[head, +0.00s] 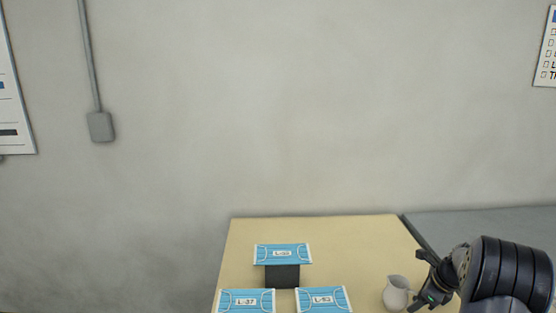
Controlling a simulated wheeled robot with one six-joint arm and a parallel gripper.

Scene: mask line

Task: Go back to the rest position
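My gripper (420,301) is at the lower right in the head view, over the table's right part and close to a white pitcher (395,292). I cannot tell whether it touches the pitcher. The view is too small and dark there to show whether the fingers are open or shut. Three blue face masks with white labels are on the table: one (282,254) on top of a dark block (282,276), one marked L-37 (246,301) at front left, and one (323,299), seemingly marked L-52, to its right. My gripper is to the right of all three.
The light wooden table (340,232) stands against a grey wall. A grey surface (490,222) adjoins it on the right, behind my arm. The table's back part is clear. A conduit box (100,127) and posters are on the wall.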

